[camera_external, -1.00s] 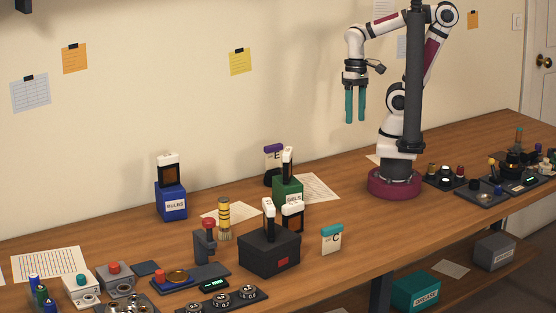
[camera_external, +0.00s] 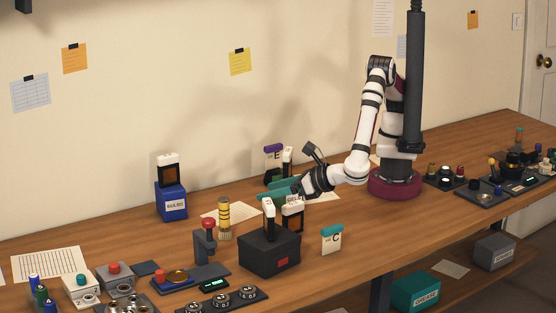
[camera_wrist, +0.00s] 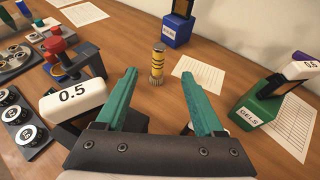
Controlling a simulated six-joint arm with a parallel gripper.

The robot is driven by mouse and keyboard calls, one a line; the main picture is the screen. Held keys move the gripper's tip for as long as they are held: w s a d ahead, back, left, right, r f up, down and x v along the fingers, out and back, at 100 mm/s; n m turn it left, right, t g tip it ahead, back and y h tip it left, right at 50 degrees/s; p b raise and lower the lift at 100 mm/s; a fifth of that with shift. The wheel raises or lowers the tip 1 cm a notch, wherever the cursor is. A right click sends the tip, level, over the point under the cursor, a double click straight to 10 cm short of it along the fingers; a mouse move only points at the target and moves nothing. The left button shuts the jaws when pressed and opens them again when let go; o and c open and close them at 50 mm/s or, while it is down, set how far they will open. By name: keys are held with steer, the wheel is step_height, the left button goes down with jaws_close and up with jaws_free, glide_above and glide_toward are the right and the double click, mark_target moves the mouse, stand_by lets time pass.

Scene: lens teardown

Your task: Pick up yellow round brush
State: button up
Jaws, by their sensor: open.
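The yellow round brush (camera_external: 224,216) is a short upright yellow cylinder with dark bands, standing on the wooden bench left of the dark box. In the wrist view the brush (camera_wrist: 157,68) stands beyond my fingertips, in line with the gap between them. My gripper (camera_external: 277,190) has teal fingers and reaches low and leftward over the bench, to the right of the brush. In the wrist view my gripper (camera_wrist: 157,76) is open, with nothing between its fingers. The fingers are apart from the brush.
A dark box (camera_external: 270,256) holding white-topped parts stands close by; one white block (camera_wrist: 75,100) marked 0.5 is beside my left finger. A green GELS box (camera_wrist: 258,108) is at right. A blue BULBS box (camera_external: 171,202) and a red-knobbed stand (camera_external: 206,242) flank the brush.

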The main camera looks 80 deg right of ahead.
mark_target(224, 203)
steer(key=x, duration=1.5)
steer(key=shift+s+a+f, duration=0.1)
steer(key=shift+f, duration=0.25)
jaws_close()
